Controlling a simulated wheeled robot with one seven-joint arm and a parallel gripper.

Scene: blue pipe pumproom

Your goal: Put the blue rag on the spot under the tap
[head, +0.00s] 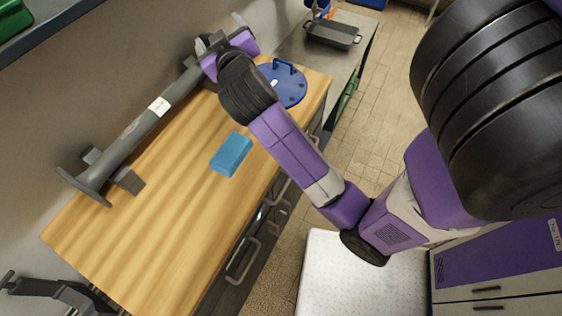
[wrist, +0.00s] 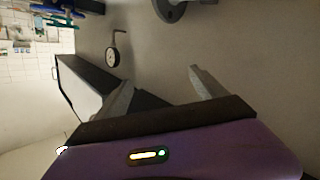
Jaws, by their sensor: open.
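A light blue folded block (head: 231,154), which appears to be the blue rag, lies flat on the wooden worktop in the head view. My gripper (head: 219,38) is beyond it near the wall, by the far end of the grey pipe, well apart from the rag. In the wrist view my gripper (wrist: 162,78) has its two fingers spread with nothing between them. The rag does not show in the wrist view. I cannot make out a tap or a marked spot under it in either view.
A grey flanged pipe (head: 150,118) runs along the wall side of the worktop (head: 165,215). A round blue lid with a handle (head: 290,90) lies near the far end. A dark pan (head: 332,35) sits beyond. The worktop's near part is clear.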

